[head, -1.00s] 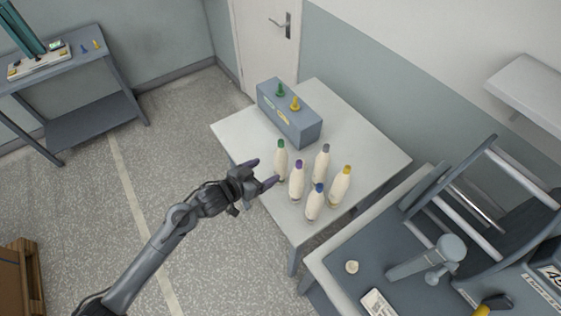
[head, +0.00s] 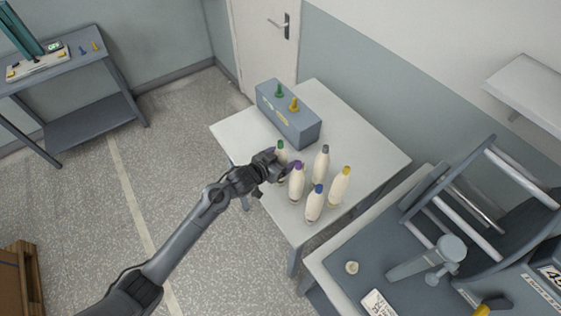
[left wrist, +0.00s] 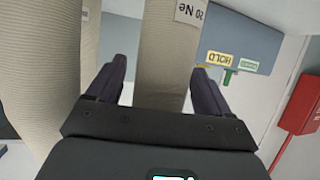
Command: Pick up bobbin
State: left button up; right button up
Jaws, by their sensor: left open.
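Several cream bobbins stand upright on the white table (head: 362,140). They are the green-topped one (head: 281,147), the purple-topped one (head: 296,186), the grey-topped one (head: 321,166), the blue-topped one (head: 314,206) and the yellow-topped one (head: 339,188). My left gripper (head: 284,161) is at the green-topped and purple-topped bobbins and hides part of the green-topped one. In the left wrist view its jaws (left wrist: 158,68) are open, with a labelled bobbin (left wrist: 166,60) showing between the fingers. Another bobbin (left wrist: 58,65) stands close outside the left finger. Contact cannot be told.
A grey-blue box (head: 287,117) with a green and a yellow peg stands behind the bobbins; its HOLD label shows in the left wrist view (left wrist: 226,58). A grey bench (head: 340,268) with a chair on it is at right. The table's right back part is clear.

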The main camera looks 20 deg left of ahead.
pick_arm(q)
jog(key=shift+w+f, duration=0.15)
jog(key=shift+w, duration=0.1)
jog(key=c, duration=0.9)
jog(key=shift+c, duration=1)
